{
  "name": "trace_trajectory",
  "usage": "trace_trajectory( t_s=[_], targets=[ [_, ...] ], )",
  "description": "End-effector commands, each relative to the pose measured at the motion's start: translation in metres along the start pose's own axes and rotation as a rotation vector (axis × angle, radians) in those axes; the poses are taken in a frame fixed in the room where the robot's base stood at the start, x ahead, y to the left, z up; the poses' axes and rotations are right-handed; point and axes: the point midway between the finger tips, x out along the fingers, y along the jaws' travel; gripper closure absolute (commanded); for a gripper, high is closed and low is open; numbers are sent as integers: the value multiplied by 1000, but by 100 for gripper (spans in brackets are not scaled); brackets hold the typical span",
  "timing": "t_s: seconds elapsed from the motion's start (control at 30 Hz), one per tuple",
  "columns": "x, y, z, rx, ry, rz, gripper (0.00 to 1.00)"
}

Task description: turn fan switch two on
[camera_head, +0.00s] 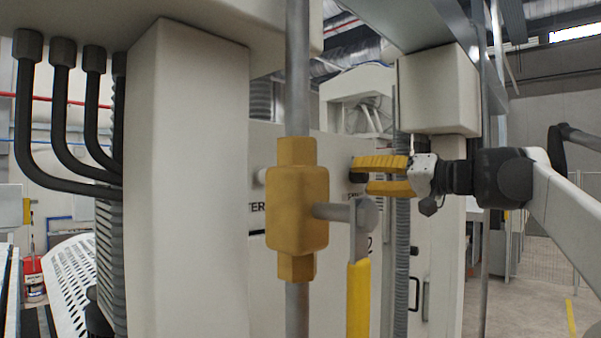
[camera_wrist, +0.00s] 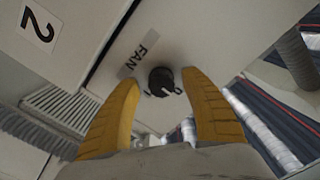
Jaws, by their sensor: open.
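The fan switch is a round black knob (camera_wrist: 161,79) on a pale panel, beside a label reading FAN (camera_wrist: 139,54). A white mark on the knob points toward the lower right, close to a small character that may be a 0. A large 2 (camera_wrist: 40,28) is on the panel at upper left. My gripper (camera_wrist: 160,77) is open, with one yellow finger on each side of the knob. I cannot tell whether either finger touches it. In the head view my gripper (camera_head: 361,175) reaches left to the panel, and the dark knob (camera_head: 357,177) shows at its fingertips.
A yellow valve body (camera_head: 297,210) on a vertical grey pipe stands in front of the panel, left of my gripper. A yellow lever handle (camera_head: 358,300) hangs below the gripper. A ribbed grey hose (camera_head: 402,270) runs vertically nearby. Floor shows at the right.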

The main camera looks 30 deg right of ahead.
Motion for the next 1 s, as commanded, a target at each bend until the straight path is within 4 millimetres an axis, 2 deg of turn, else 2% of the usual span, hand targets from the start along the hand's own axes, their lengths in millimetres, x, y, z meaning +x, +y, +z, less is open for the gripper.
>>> trace_trajectory(
  t_s=[0.13,0.43,0.47,0.6,0.63,1.0],
  targets=[
    [12,0,0,0,-1,0,47],
    [15,0,1,0,0,0,47],
    [15,0,1,0,0,0,54],
    [14,0,0,0,0,0,97],
    [14,0,1,0,0,0,100],
    [14,0,0,22,-1,0,100]
  ],
)
